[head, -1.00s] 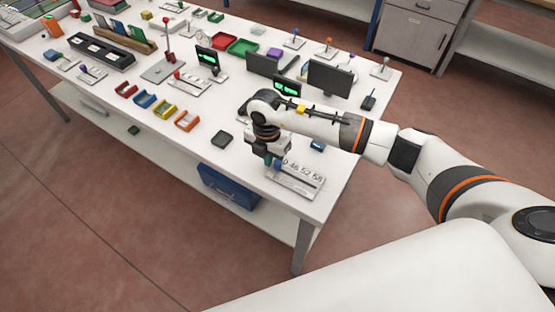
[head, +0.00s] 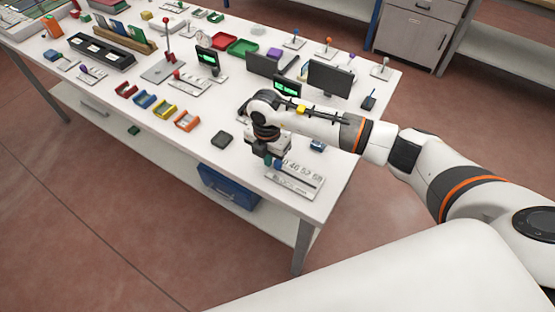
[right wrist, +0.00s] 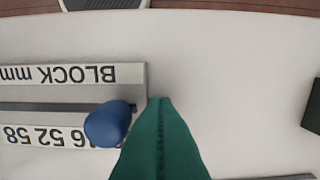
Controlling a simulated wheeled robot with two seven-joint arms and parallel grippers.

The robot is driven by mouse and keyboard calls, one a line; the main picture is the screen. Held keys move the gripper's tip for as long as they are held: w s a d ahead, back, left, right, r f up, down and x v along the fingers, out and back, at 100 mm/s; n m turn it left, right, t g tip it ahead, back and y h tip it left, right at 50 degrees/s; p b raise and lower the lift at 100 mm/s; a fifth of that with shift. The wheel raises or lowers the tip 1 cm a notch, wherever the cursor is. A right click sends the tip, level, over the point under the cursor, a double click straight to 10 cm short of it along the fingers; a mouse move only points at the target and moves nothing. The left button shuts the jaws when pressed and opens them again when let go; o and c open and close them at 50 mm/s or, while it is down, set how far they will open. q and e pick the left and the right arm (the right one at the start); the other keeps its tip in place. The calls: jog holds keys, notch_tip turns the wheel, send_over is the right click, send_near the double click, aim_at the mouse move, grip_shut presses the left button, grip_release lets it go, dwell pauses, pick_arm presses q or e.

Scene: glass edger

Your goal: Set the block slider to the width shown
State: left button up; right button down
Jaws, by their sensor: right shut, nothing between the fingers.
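The block slider (head: 294,182) is a pale plate with black numbers near the table's front right corner. The right wrist view shows it upside down, with the label BLOCK mm (right wrist: 72,74), a dark slot (right wrist: 45,106) and numbers ending in 52 and 58. Its blue knob (right wrist: 108,124) stands near the low-number end and covers part of the scale. My right gripper (head: 270,160) is shut and empty; its green fingers (right wrist: 160,140) are just beside the knob, off the plate's end. Whether they touch the knob I cannot tell. My left gripper is out of view.
Small displays with green digits (head: 287,87) (head: 208,58) stand farther back, too small to read. A dark square pad (head: 222,138) lies left of the gripper. Several coloured trays (head: 187,121) line the front edge. Bare table lies around the slider.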

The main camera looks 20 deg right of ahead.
jog(key=shift+s+d+p, duration=0.3)
dwell(0.5)
jog(key=shift+s, duration=0.1)
